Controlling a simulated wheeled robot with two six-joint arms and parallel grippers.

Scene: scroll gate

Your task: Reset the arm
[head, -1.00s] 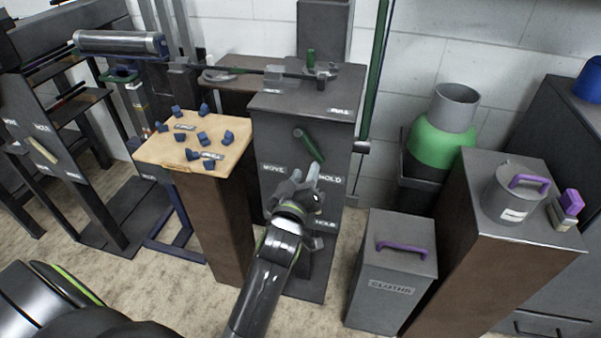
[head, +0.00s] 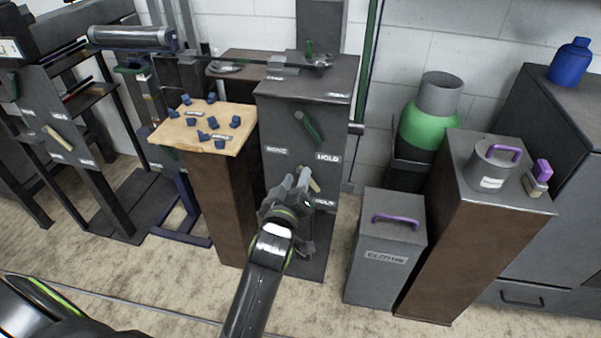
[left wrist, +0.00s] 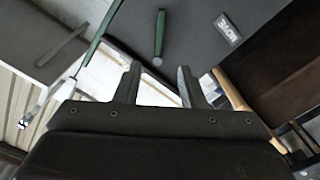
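My left gripper (head: 288,188) is in front of the dark cabinet (head: 292,88), below the MOVE label (head: 276,150) and the HOLD label (head: 328,157). In the left wrist view its two fingers (left wrist: 160,88) stand apart with nothing between them. A green lever (head: 308,126) on the cabinet front is above the gripper and apart from it; it also shows in the left wrist view (left wrist: 160,35). A pale lever (head: 314,185) lower on the front shows just right of the fingers; I cannot tell whether they touch. My right gripper is not in view.
A wooden-topped stand (head: 180,135) with several blue pieces is left of the cabinet. A grey bin (head: 385,235) with a purple handle is to the right. A brown pedestal (head: 450,230) carries a lidded pot (head: 493,170). Bare floor lies in front.

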